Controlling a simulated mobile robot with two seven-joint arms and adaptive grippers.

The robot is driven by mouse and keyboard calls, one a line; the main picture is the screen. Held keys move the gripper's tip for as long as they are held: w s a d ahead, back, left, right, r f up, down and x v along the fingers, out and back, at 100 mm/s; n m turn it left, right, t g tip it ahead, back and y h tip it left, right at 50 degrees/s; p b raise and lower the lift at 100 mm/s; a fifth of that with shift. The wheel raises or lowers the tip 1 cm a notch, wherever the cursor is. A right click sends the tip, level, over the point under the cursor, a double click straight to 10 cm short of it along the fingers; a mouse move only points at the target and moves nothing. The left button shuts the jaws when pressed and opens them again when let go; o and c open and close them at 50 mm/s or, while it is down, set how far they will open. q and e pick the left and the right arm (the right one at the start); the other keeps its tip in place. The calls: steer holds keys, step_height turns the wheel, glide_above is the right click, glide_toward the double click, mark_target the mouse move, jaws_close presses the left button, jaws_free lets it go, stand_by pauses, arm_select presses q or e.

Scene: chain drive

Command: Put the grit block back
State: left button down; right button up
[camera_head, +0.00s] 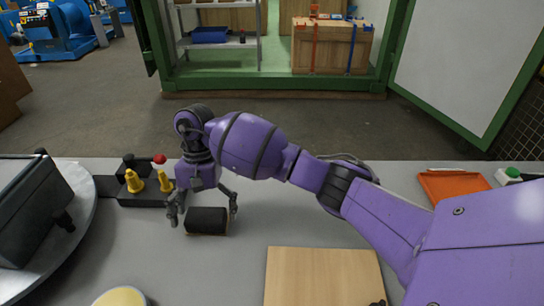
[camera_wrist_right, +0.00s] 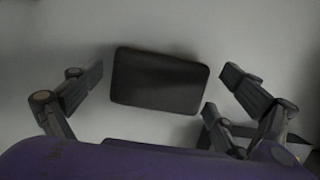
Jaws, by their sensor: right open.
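The grit block (camera_head: 207,221) is a dark, nearly black block with a thin tan lower edge. It lies on the grey worktop in front of the black holder. My right gripper (camera_head: 204,209) is open above it, with its fingers spread on either side. In the right wrist view the block (camera_wrist_right: 159,80) lies slightly turned between the open fingers of the gripper (camera_wrist_right: 164,77), with gaps on both sides. My left gripper is in neither view.
A black holder (camera_head: 140,198) with yellow pegs and a red knob stands just left of the gripper. A round grey plate (camera_head: 82,215) carries a dark device at far left. A wooden board (camera_head: 322,276) lies in front, and an orange tray (camera_head: 452,186) lies at right.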

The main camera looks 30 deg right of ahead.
steer(key=shift+r, duration=0.15)
steer(key=shift+r, duration=0.25)
steer(key=v, duration=1.1)
steer(key=shift+w+r+b, duration=0.2)
steer(key=shift+r+b, duration=0.15)
steer(key=shift+b, duration=0.05)
steer(key=shift+f, duration=0.1)
steer(key=shift+c, duration=0.4)
